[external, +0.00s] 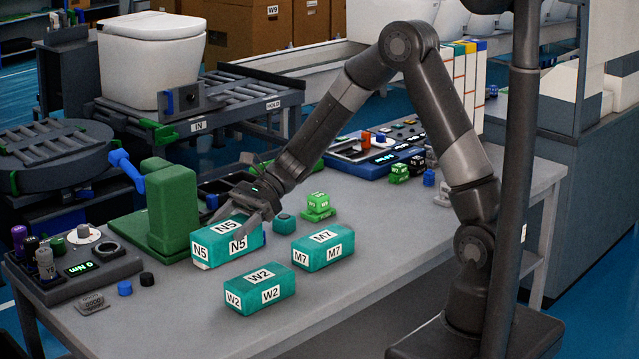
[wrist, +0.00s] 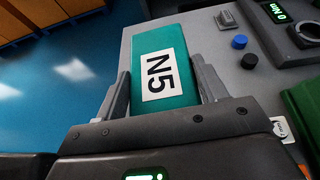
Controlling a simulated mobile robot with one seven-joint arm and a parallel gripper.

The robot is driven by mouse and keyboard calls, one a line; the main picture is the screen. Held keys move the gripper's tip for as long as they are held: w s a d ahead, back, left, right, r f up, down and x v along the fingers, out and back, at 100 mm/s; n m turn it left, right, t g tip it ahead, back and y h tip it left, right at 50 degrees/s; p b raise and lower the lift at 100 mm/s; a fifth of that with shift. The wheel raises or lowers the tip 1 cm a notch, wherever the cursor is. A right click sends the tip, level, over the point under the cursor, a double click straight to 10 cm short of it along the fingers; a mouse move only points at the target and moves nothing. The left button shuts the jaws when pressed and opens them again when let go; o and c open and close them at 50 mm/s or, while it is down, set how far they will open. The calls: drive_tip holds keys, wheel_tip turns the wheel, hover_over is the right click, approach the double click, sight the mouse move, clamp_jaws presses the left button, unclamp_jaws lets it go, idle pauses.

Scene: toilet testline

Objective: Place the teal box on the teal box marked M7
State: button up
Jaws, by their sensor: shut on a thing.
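A teal box marked N5 (external: 226,241) is held in my gripper (external: 250,212) at the left of the table, beside the green block. In the wrist view the N5 box (wrist: 165,68) sits between the two fingers of my gripper (wrist: 160,95), which are shut on its sides. In the external view I cannot tell whether the box touches the table. The teal box marked M7 (external: 323,250) lies on the table to its right. Another teal box, marked W2 (external: 260,288), lies in front of them, nearer the camera. The tops of the M7 and W2 boxes are clear.
A green block (external: 172,210) stands left of my gripper. A control panel (external: 72,268) sits at the left edge. The table's front right is bare.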

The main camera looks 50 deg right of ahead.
drive_tip(key=d+r+m+t, duration=0.2)
drive_tip(key=d+r+t, duration=0.1)
drive_tip(key=d, duration=1.7)
drive_tip(key=s+d+r+m+t+h, duration=0.15)
drive_tip(key=s+d, duration=0.25)
drive_tip(key=d, duration=0.5)
drive_tip(key=s+d+r+m+t, duration=0.1)
drive_tip(key=s+d+m, duration=0.15)
drive_tip(key=d, duration=0.65)
drive_tip(key=n, duration=0.1)
hover_over(329, 235)
wheel_tip(329, 235, down, 7)
drive_tip(key=shift+a+f, duration=0.1)
drive_tip(key=shift+f, duration=1.9)
drive_tip(key=shift+f+y, duration=0.15)
drive_tip(key=shift+y, duration=0.1)
drive_tip(key=o, duration=1.2)
drive_tip(key=shift+s, duration=0.1)
